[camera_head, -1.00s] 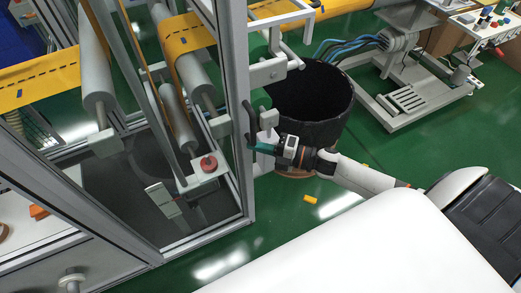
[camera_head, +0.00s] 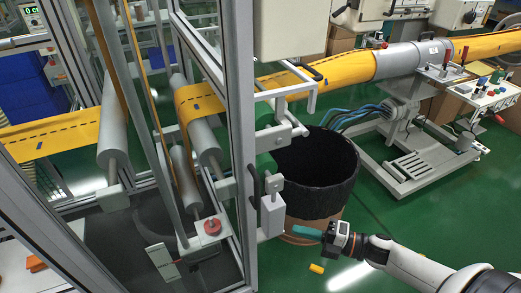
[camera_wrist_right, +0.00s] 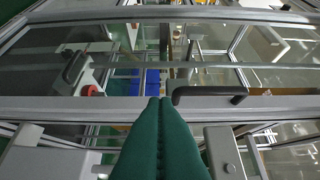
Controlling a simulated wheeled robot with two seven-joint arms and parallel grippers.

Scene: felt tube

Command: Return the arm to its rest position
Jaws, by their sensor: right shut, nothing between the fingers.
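My right gripper (camera_head: 300,230) points left in the head view, with its arm coming in from the lower right. Its green fingers are together and empty, in front of the lower part of the black bin. In the right wrist view the gripper (camera_wrist_right: 160,102) also shows shut, its fingertips meeting below a dark door handle (camera_wrist_right: 210,95) of the framed machine. The fingers appear apart from the handle in the head view. My left gripper is out of view.
The machine's metal frame (camera_head: 240,150) stands left of the gripper, with rollers and a yellow felt band (camera_head: 60,133). A black-lined bin (camera_head: 318,180) stands behind the gripper. A wheeled stand (camera_head: 415,165) is at the right.

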